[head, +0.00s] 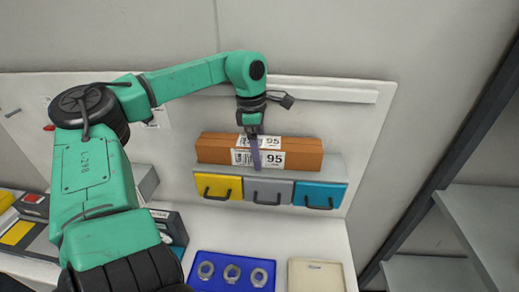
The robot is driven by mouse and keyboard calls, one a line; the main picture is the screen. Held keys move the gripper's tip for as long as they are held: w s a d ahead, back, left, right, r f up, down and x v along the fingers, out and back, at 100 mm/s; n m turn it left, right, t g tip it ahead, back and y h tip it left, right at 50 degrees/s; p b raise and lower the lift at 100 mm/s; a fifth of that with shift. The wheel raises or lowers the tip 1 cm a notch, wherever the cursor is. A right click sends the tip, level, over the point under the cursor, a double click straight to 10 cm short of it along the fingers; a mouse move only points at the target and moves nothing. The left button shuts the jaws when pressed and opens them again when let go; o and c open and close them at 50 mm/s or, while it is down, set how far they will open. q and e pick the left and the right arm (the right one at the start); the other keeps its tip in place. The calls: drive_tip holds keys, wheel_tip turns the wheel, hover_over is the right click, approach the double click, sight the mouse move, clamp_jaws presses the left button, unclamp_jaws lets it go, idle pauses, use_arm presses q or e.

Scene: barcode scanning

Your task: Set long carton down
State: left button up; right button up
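The long carton (300,154) is an orange-brown box with white labels on its top and front. It lies lengthwise on top of the drawer unit (333,164), or just above it; a small gap cannot be told from here. My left gripper (255,152) points down over the middle of the carton. One dark finger shows in front of its labelled front face; the other finger is hidden, so I cannot tell whether the grip is closed. My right gripper is not in view.
The drawer unit has yellow, grey and blue drawers with dark handles. A blue tray (237,285) with metal rings (232,273) and a cream tray (316,278) stand in front on the white table (300,236). Dark shelving (480,220) stands at the right.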

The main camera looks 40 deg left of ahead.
use_arm(q)
drive_tip(key=shift+s+r, duration=0.1)
drive_tip(key=shift+a+r, duration=0.1)
drive_tip(key=shift+r, duration=0.1)
drive_tip(key=r+b, duration=0.1)
drive_tip(key=r, duration=0.6)
drive_tip(key=a+r+b, duration=0.1)
drive_tip(key=r, duration=0.2)
drive_tip(key=shift+s+r+b, duration=0.2)
drive_tip(key=shift+s+b, duration=0.15)
drive_tip(key=shift+r, duration=0.6)
